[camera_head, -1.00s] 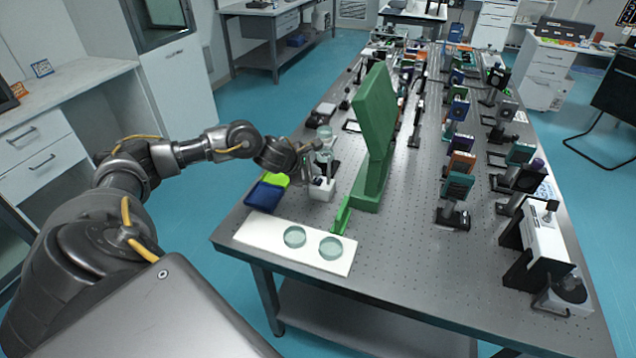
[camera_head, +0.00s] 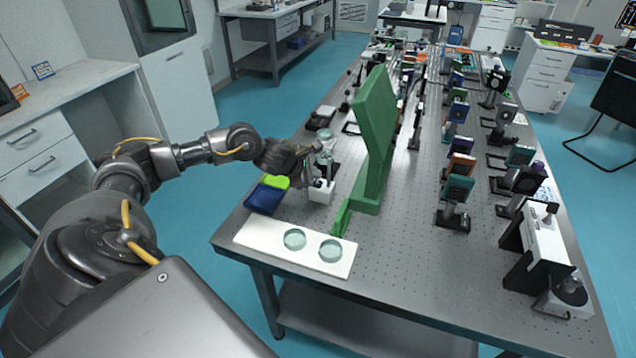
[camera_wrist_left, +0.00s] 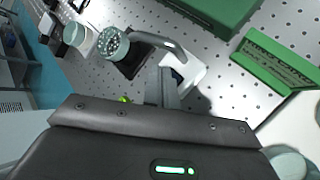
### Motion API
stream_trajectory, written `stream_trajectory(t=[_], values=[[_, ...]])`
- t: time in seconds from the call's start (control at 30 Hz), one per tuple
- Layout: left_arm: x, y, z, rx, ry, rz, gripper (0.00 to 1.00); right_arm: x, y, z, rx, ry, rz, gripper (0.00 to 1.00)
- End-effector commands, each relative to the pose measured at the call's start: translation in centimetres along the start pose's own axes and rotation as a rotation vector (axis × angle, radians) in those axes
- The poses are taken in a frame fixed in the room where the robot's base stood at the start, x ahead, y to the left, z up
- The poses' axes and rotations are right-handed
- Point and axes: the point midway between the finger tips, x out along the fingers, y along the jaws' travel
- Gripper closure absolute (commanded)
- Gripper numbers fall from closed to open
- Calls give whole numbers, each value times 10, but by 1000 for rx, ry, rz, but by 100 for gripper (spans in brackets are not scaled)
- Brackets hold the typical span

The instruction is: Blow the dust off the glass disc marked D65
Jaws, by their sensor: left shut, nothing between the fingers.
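Two clear greenish glass discs, a left one (camera_head: 294,239) and a right one (camera_head: 331,250), lie on a white board (camera_head: 262,236) at the table's near end. I cannot read a D65 mark on either. My left gripper (camera_head: 312,163) is shut and empty, beside a small stand with a white base (camera_head: 321,191), beyond the board. In the left wrist view the shut fingers (camera_wrist_left: 165,83) point down by the white base (camera_wrist_left: 192,76) and a curved metal piece (camera_wrist_left: 155,41). Part of a glass disc (camera_wrist_left: 285,163) shows at the lower right. My right gripper is out of view.
A tall green panel (camera_head: 374,125) stands right of the stand, with a low green part (camera_head: 341,218) at its foot. A blue and lime item (camera_head: 265,197) lies left of the stand.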

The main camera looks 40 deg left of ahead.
Motion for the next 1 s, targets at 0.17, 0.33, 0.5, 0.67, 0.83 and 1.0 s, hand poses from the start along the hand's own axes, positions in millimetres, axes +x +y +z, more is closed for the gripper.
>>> stream_trajectory(t=[0.17, 0.33, 0.5, 0.67, 0.83, 1.0], values=[[0, 0, 0, 0, 0, 0, 100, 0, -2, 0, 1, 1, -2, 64], [0, 0, 0, 0, 0, 0, 100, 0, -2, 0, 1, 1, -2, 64], [0, 0, 0, 0, 0, 0, 100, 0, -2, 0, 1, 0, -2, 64], [0, 0, 0, 0, 0, 0, 100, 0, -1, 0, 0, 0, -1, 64], [1, -1, -1, 0, 0, 0, 100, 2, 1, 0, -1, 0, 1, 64], [5, -4, -4, 0, -1, 1, 100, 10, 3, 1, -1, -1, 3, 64]])
